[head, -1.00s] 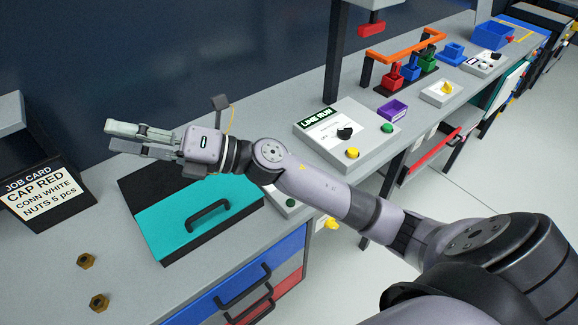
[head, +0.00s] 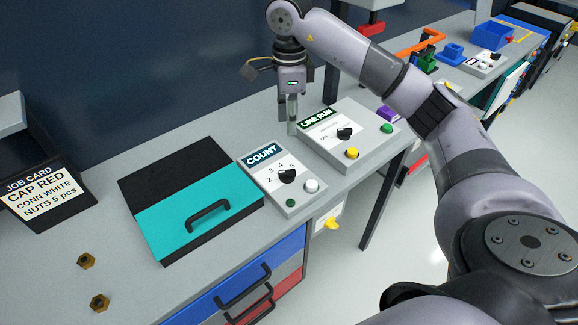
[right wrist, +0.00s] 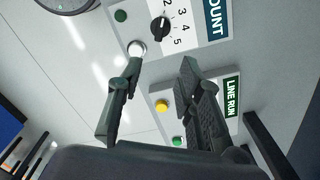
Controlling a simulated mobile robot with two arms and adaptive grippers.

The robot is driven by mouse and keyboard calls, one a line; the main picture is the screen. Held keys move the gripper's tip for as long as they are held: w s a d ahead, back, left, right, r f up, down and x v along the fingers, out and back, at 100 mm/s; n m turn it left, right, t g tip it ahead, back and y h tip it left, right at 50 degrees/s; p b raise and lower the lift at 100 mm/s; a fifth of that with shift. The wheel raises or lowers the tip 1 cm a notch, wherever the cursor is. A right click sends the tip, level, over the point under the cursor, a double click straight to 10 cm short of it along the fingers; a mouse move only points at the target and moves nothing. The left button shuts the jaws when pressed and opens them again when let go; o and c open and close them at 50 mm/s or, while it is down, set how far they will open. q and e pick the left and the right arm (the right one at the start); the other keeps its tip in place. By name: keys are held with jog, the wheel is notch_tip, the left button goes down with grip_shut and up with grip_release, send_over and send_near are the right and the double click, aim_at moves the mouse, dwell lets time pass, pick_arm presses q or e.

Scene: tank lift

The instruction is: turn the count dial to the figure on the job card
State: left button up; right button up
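The count panel (head: 262,173) is a light grey box labelled COUNT, on the bench right of the teal-fronted case. Its black count dial (head: 287,176) has figures around it; 2 to 5 are readable. The dial also shows in the right wrist view (right wrist: 160,28); I cannot tell surely which figure it points to. The job card (head: 38,192) at the left reads CAP RED, CONN WHITE, NUTS 5 pcs. My left gripper is out of view.
The line run panel (head: 365,152), with a black knob and yellow and green buttons, stands right of the count panel. A white button (head: 311,186) and a green one (head: 290,203) sit below the dial. Two brass nuts (head: 86,261) lie on the bench at the left.

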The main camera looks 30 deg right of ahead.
aim_at(289, 171)
notch_tip(289, 171, down, 16)
jog(key=p, duration=0.4)
jog(key=shift+f, duration=0.1)
jog(key=shift+c, duration=0.3)
grip_shut()
